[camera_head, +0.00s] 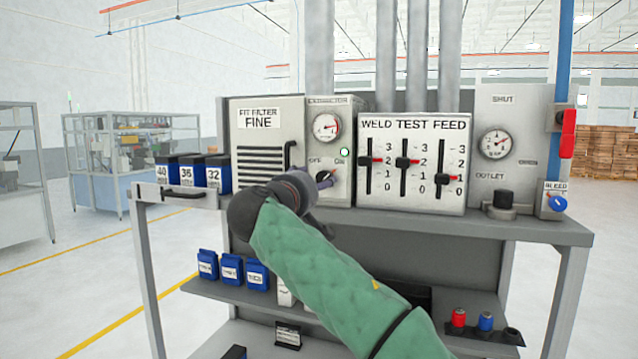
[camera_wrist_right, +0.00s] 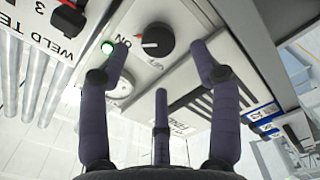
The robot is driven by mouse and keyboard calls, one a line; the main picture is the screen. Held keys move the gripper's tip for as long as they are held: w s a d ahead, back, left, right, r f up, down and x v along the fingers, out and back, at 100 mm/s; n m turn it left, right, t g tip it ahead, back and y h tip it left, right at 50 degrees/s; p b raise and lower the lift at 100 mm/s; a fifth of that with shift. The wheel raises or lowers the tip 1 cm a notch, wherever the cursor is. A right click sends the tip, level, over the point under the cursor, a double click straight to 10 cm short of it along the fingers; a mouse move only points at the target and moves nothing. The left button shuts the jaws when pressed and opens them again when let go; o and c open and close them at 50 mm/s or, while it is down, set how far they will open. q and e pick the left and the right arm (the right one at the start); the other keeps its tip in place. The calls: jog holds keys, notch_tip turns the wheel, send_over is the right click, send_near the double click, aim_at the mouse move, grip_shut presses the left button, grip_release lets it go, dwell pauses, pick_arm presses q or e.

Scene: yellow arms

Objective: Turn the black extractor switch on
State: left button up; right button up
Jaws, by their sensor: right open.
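The black extractor switch (camera_wrist_right: 155,41) is a round knob on a pale panel, with OFF and ON printed beside it. Its red-and-white pointer mark is turned toward the ON label. In the head view the switch (camera_head: 323,177) is partly hidden by my right gripper (camera_head: 312,184). A small green lamp (camera_wrist_right: 107,47) near the ON label looks lit; it also shows in the head view (camera_head: 344,151). In the wrist view my right gripper (camera_wrist_right: 160,62) is open and empty, its dark fingers spread around and below the knob; I cannot tell whether any touches it. My left gripper is not in view.
A round gauge (camera_head: 326,126) sits above the switch. The FINE filter box (camera_head: 262,122) with a black handle is on the left, the WELD TEST FEED slider panel (camera_head: 425,130) on the right. Blue boxes (camera_head: 219,172) stand left on the grey bench (camera_head: 520,228).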

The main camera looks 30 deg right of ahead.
jog(key=v, duration=0.7)
dwell(0.3)
